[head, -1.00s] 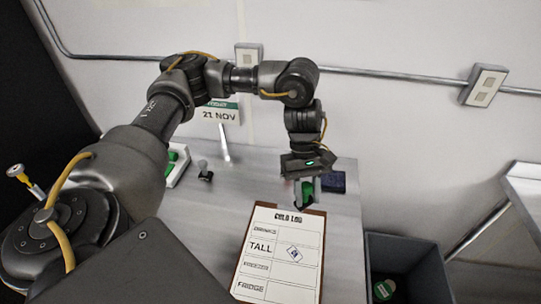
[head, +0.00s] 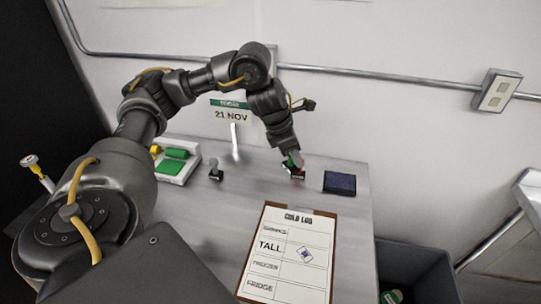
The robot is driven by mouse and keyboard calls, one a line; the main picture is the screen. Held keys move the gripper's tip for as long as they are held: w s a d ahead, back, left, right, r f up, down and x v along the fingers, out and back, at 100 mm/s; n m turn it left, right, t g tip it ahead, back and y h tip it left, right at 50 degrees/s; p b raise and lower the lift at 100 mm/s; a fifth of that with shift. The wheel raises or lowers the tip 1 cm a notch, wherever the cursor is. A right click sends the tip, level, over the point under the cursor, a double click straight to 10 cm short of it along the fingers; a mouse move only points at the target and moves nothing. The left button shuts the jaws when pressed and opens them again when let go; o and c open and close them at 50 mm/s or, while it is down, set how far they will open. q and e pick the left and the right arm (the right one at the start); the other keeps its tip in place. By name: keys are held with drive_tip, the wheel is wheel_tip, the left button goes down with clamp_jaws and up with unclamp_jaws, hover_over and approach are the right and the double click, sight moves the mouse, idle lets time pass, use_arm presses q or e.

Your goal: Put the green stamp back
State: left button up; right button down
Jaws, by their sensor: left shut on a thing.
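My left gripper (head: 291,156) is over the back of the grey table, left of the dark blue pad (head: 340,183). It is shut on the green stamp (head: 286,163), which shows only as a small green patch at the fingers. A small dark and red shape is right at and below the fingertips; I cannot tell whether it is part of the stamp or a separate thing. The gripper hides most of the stamp. My right gripper is not in view.
A white tray (head: 188,174) with green blocks stands at the left. A small dark stamp (head: 215,170) is beside it. A date sign (head: 231,114) stands behind. A clipboard (head: 318,277) lies in front, and a grey bin (head: 420,268) is at the right.

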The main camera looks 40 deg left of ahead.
use_arm(q)
drive_tip(key=shift+w+a+f, duration=0.1)
drive_tip(key=shift+a, duration=0.05)
drive_tip(key=w+a+f, duration=0.1)
drive_tip(key=a+f, duration=0.2)
drive_tip(key=a, duration=0.1)
drive_tip(key=w+a+f, duration=0.2)
drive_tip(key=a+f, duration=0.1)
drive_tip(key=a, duration=0.1)
drive_tip(key=w+a+f+b, duration=0.1)
drive_tip(key=w+a+f, duration=0.1)
drive_tip(key=a+f, duration=0.1)
drive_tip(key=shift+a, duration=0.45)
drive_tip(key=shift+a+f, duration=0.25)
drive_tip(key=shift+f, duration=1.05)
drive_tip(key=shift+a+f+p, duration=0.1)
drive_tip(key=shift+f+p, duration=0.3)
drive_tip(key=shift+p, duration=0.05)
drive_tip(key=shift+f, duration=0.25)
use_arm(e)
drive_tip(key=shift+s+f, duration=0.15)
